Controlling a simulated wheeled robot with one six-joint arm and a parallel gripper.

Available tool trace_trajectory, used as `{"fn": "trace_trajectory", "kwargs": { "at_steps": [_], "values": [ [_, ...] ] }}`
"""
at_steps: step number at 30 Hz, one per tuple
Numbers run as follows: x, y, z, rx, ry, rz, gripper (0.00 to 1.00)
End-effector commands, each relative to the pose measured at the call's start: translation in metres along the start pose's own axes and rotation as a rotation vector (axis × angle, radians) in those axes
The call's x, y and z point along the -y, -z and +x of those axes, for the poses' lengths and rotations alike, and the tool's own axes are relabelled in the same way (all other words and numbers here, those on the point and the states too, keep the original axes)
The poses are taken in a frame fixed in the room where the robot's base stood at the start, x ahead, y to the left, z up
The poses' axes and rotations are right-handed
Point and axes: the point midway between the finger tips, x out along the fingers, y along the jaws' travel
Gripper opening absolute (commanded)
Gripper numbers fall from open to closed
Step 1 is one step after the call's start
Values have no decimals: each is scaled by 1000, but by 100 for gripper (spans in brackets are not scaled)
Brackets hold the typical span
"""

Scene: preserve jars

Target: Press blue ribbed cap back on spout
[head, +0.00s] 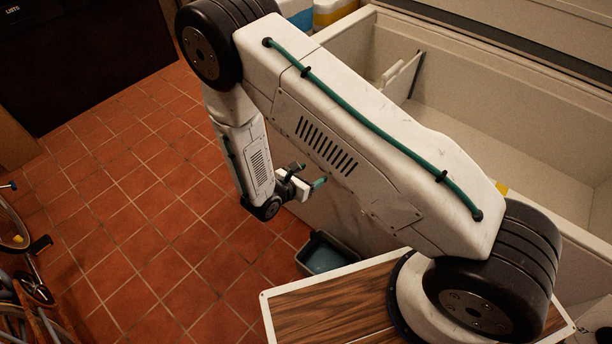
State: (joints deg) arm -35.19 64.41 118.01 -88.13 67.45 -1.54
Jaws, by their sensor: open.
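My gripper (311,176) hangs in front of the white chest's outer wall, above the tiled floor. Its teal-tipped fingers are apart, and nothing shows between them. I cannot make out a blue ribbed cap or a spout in the head view. My arm covers much of the middle of the picture and hides part of the chest and whatever lies behind it.
An open white chest (490,120) with a divider (403,76) fills the right. A grey tub with a blue inside (325,257) sits low beside it. Blue (297,12) and yellow (334,10) containers stand at the top. Bicycle parts (30,287) lie left. Tiled floor (120,200) is clear.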

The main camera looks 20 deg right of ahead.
Motion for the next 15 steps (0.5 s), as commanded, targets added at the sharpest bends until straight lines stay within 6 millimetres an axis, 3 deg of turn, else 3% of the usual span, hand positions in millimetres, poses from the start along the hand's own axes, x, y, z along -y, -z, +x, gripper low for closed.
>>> {"fn": "trace_trajectory", "kwargs": {
  "at_steps": [7, 15],
  "values": [
    [1, 0, 39, -1, 5, 1, 68],
    [0, 0, 57, 0, 2, 1, 68]
  ]
}}
